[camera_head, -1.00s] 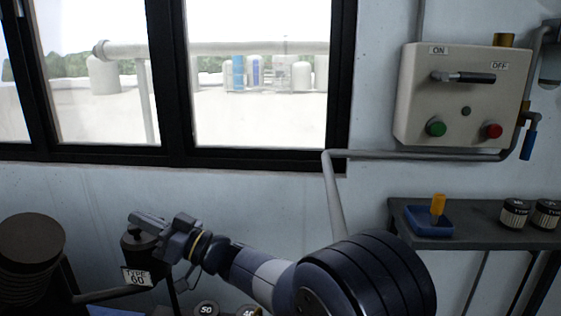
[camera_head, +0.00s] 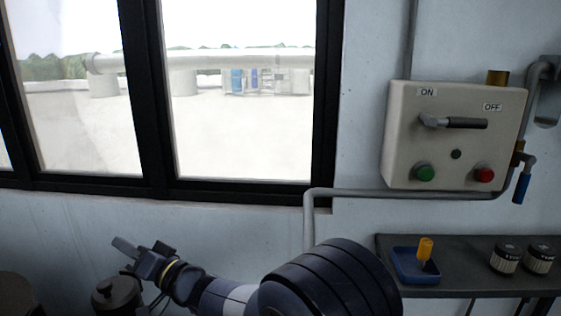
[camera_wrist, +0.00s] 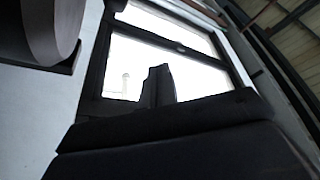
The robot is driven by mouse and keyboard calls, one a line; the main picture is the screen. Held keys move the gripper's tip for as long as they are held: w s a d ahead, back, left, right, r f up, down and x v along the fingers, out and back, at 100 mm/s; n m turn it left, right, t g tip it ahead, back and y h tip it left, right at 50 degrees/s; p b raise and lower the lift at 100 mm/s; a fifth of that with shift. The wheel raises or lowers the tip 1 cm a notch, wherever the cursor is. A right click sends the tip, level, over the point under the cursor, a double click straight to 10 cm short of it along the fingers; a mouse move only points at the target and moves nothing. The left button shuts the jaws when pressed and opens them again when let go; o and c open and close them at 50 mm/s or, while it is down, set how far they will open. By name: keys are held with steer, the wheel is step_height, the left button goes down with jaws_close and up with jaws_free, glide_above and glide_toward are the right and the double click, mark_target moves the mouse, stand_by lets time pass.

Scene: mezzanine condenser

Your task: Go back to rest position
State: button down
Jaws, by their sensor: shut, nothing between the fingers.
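My gripper (camera_head: 128,250) is at the lower left of the head view, in front of the wall below the window. Its fingers are together with nothing between them, and they point up and left. It is above and close to a dark lidded canister (camera_head: 117,296). In the wrist view, the dark gripper (camera_wrist: 160,84) stands out against the bright window (camera_wrist: 195,75).
A control box (camera_head: 455,135) with a lever, a green button and a red button is on the wall at right. A grey pipe (camera_head: 420,194) runs along the wall.

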steer(key=w+f+m+h+p, duration=0.2)
steer(key=w+m+p, duration=0.6)
steer(key=p, duration=1.1)
steer(key=shift+w+d+f+m+h, duration=0.15)
steer(key=shift+d+f+m+h, duration=0.15)
steer(key=shift+m+h, duration=1.35)
steer(key=shift+d+m+y, duration=0.1)
steer(key=shift+m+y, duration=0.25)
steer(key=shift+m, duration=0.1)
